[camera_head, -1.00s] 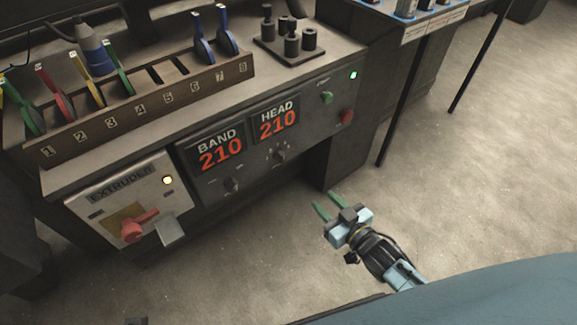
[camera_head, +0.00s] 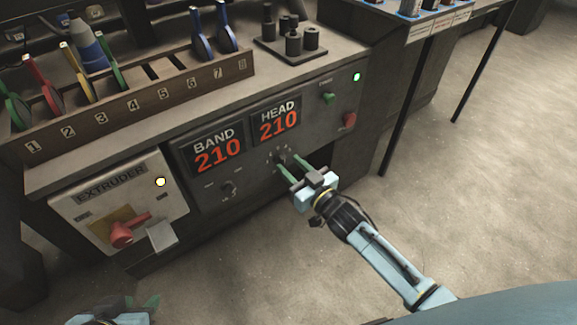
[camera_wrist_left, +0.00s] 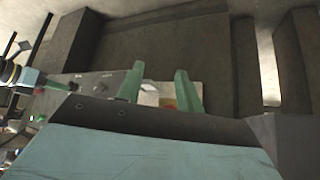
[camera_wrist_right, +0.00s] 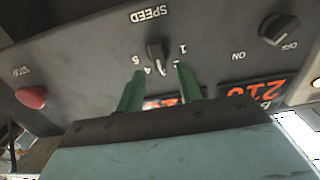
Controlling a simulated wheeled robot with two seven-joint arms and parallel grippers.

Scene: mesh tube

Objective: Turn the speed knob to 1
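The speed knob (camera_wrist_right: 156,50) is a dark knob under the word SPEED, which appears upside down in the right wrist view. Its end points down in that picture, close to the 4 and away from the 1. In the head view the knob (camera_head: 280,160) is below the HEAD display. My right gripper (camera_wrist_right: 159,70) is open, with its green fingers spread at either side of the knob's lower end; contact cannot be told. It also shows in the head view (camera_head: 292,165). My left gripper (camera_head: 138,305) is open and empty at the bottom left, also in its wrist view (camera_wrist_left: 157,78).
The BAND display (camera_head: 218,154), another dark knob (camera_head: 229,188), a green button (camera_head: 328,98) and a red button (camera_head: 349,120) are on the same panel. The extruder box (camera_head: 90,205) with its red switch (camera_head: 125,232) is at the left. Floor is clear at the right.

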